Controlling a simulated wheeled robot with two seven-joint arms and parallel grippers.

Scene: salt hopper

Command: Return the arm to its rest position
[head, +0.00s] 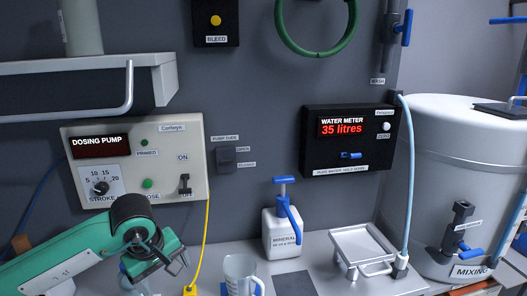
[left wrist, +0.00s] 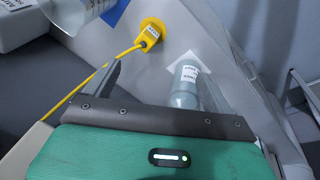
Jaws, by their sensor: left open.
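My left arm, green with a black joint, comes in from the lower left of the head view. Its left gripper (head: 178,264) hangs at the bench's front, below the dosing pump panel (head: 133,160). In the left wrist view the two grey fingers of this gripper (left wrist: 160,86) are spread apart, with nothing clamped between them. A clear cylindrical vessel (left wrist: 186,88) with a white label shows beyond, nearer the right finger; I cannot tell its exact distance. My right gripper is in neither view.
A clear jug (head: 240,274), a white mineral pump bottle (head: 282,232) and a metal tray (head: 362,247) stand on the bench. A yellow cable (head: 206,235) runs down left of the jug. The water meter (head: 347,138) reads 35 litres. A large mixing tank (head: 452,160) fills the right.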

